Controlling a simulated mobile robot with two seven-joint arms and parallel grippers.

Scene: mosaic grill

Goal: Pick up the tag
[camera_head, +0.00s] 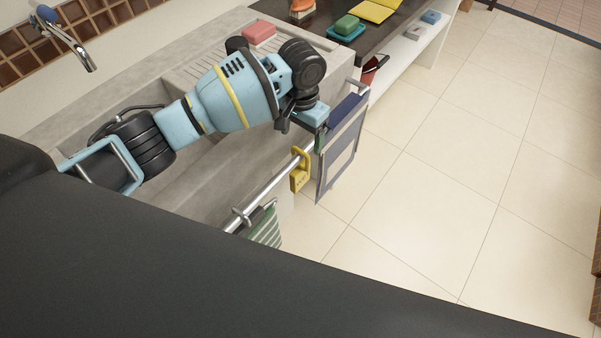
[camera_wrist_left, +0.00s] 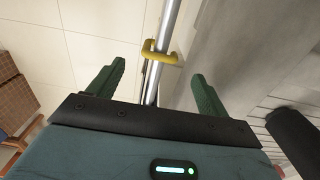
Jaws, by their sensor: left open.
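The yellow tag (camera_head: 299,172) hangs from the metal rail (camera_head: 272,184) along the front of the grey counter. It has a loop at the top and a flat body below. In the left wrist view the tag's yellow loop (camera_wrist_left: 160,55) crosses the rail; its lower part is mostly hidden. My left gripper (camera_head: 318,142) is just above the rail, right of the tag. In the left wrist view its two green fingers (camera_wrist_left: 158,72) are open, one on each side of the rail, with the tag ahead between them and nothing gripped. My right gripper is not in view.
A blue and grey cloth (camera_head: 338,158) hangs on the rail close beside my left gripper. A striped green cloth (camera_head: 265,228) hangs at the near end. A red container (camera_head: 371,72) is beyond. The tiled floor (camera_head: 440,160) to the right is clear.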

